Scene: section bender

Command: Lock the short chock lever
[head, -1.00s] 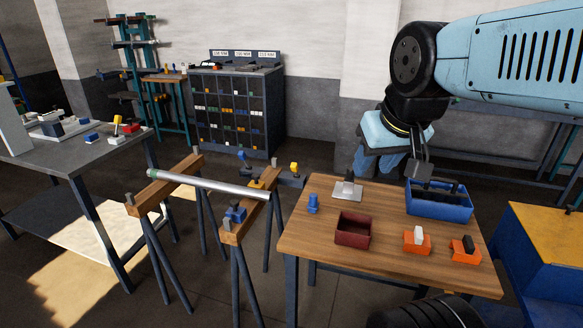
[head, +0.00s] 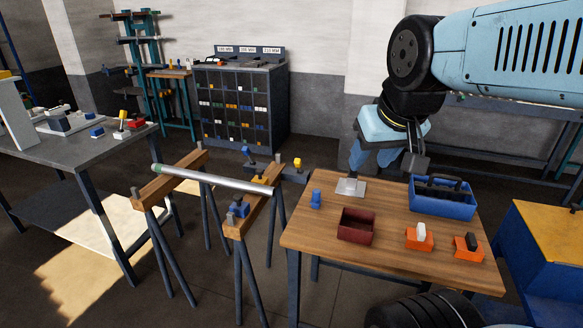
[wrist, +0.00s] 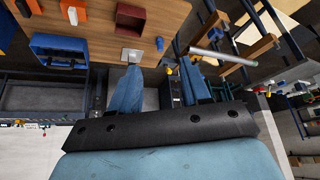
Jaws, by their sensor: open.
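My gripper (head: 372,156) hangs beyond the far edge of the wooden table; in the wrist view its two blue fingers (wrist: 160,72) are spread apart with nothing between them. A grey tube (head: 212,180) lies across two trestles with wooden beams. On and beside the right beam are a blue chock-like fitting (head: 238,207), a yellow-topped piece (head: 297,163) and a blue piece with a dark top (head: 249,158). I cannot tell which one is the short chock lever, or its position. My gripper is apart from all of them.
The wooden table (head: 385,252) holds a blue tote (head: 443,208), a dark red bin (head: 356,228), two orange blocks (head: 418,241), a blue piece (head: 316,199) and a metal plate (head: 350,188). A grey bench (head: 75,150) stands left. Floor shows between bench and trestles.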

